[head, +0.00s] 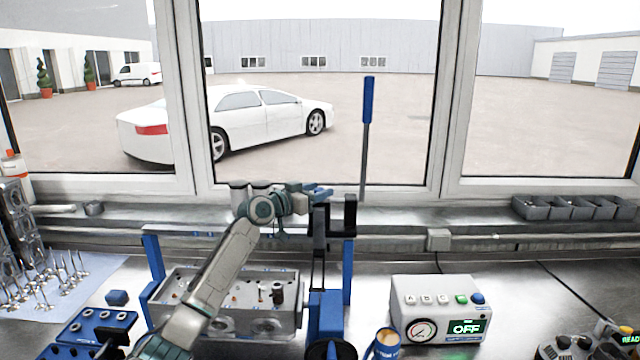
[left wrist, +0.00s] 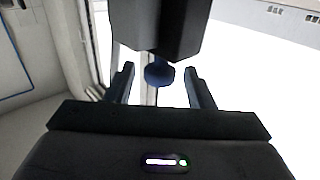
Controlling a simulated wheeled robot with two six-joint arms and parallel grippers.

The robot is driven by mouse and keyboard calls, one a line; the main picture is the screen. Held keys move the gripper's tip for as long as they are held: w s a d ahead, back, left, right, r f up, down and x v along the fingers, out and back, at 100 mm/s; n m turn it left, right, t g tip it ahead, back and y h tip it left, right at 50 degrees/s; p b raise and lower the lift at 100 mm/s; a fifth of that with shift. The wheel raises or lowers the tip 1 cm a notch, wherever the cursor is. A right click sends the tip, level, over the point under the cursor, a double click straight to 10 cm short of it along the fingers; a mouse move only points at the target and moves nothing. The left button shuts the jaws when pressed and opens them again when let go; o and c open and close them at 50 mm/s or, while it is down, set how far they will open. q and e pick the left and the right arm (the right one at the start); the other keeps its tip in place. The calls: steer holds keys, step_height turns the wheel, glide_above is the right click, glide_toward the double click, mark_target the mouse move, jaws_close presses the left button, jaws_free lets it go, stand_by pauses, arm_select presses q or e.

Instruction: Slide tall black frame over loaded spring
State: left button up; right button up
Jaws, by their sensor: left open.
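The tall black frame (head: 319,245) stands upright at the right end of the grey cylinder head (head: 232,312), among the blue press parts. A small dark upright piece (head: 278,292) on the head may be the loaded spring; it is too small to tell. My left gripper (head: 318,192) is near the top of the frame, with its fingers pointing right. In the left wrist view, its open fingers (left wrist: 161,87) are apart, with a round blue knob (left wrist: 159,72) under a dark block (left wrist: 156,28) seen between and beyond them. Contact cannot be told. My right gripper is not in view.
A blue-handled lever (head: 368,100) rises behind the frame. A control box (head: 438,308) reading OFF stands to the right, with a blue cup (head: 385,344) in front. Valves (head: 45,285) and a blue tray (head: 100,328) lie left. Grey bins (head: 575,207) line the sill.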

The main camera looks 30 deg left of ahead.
arm_select(q)
steer(key=shift+w+d+r, duration=0.1)
steer(key=shift+w+d, duration=0.05)
steer(key=shift+w, duration=0.3)
steer(key=shift+w, duration=0.1)
jaws_close()
steer(key=shift+f, duration=0.2)
steer(key=s+a+b, duration=0.5)
steer(key=a+b, duration=0.3)
steer(key=shift+a+r+b, duration=0.15)
steer(key=shift+a+b, duration=0.05)
steer(key=shift+b, duration=0.15)
steer(key=shift+s, duration=0.1)
